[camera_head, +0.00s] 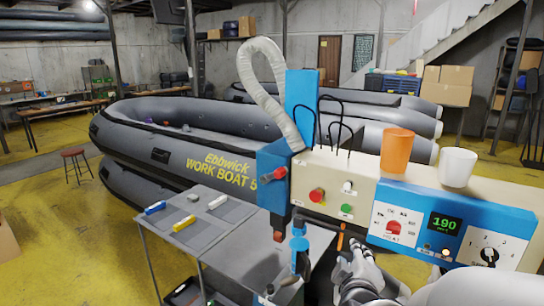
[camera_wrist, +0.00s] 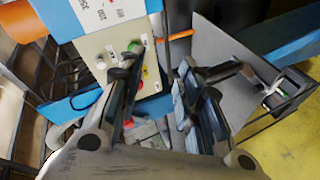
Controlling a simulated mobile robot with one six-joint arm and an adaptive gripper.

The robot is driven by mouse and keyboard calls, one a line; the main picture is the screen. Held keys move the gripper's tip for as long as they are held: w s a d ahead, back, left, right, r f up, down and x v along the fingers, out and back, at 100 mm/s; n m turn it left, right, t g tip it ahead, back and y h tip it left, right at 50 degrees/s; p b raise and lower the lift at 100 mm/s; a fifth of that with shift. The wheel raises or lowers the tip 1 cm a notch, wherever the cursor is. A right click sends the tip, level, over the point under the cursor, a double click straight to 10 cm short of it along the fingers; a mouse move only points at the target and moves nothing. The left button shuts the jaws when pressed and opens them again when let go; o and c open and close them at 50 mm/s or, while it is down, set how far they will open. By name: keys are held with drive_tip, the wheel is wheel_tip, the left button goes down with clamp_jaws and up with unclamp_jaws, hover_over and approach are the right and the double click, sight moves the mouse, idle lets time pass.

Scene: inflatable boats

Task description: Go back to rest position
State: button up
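My gripper (camera_head: 352,258) is at the lower middle of the head view, just below the front of a blue and cream machine (camera_head: 350,178). In the wrist view my gripper (camera_wrist: 155,82) has its two dark fingers apart, with nothing held between them. The machine's panel with a green button (camera_wrist: 135,47) lies beyond the left finger. An orange-tipped lever (camera_wrist: 178,36) shows past the gap between the fingers. In the head view this orange lever (camera_head: 341,236) is close above my gripper; whether they touch I cannot tell.
An orange cup (camera_head: 397,150) and a white cup (camera_head: 458,167) stand on the machine. A grey table (camera_head: 215,240) with small coloured blocks is left of it. A grey inflatable boat (camera_head: 190,150) lies behind. Yellow floor (camera_head: 60,230) is open at the left.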

drive_tip(key=s+a+f+m+g+y+b, duration=0.1)
drive_tip(key=s+a+m+g+y, duration=0.15)
drive_tip(key=s, duration=0.35)
drive_tip(key=s+a+m+g+y+b, duration=0.1)
drive_tip(key=s+a+m+g+y, duration=0.1)
drive_tip(key=s+a, duration=0.25)
drive_tip(key=s+d+f+m+g, duration=0.1)
drive_tip(key=s+m+g, duration=0.3)
drive_tip(key=s, duration=1.2)
drive_tip(key=shift+s+d+f+m+b, duration=0.4)
drive_tip(key=shift+f+m, duration=0.15)
drive_tip(key=shift+f, duration=0.1)
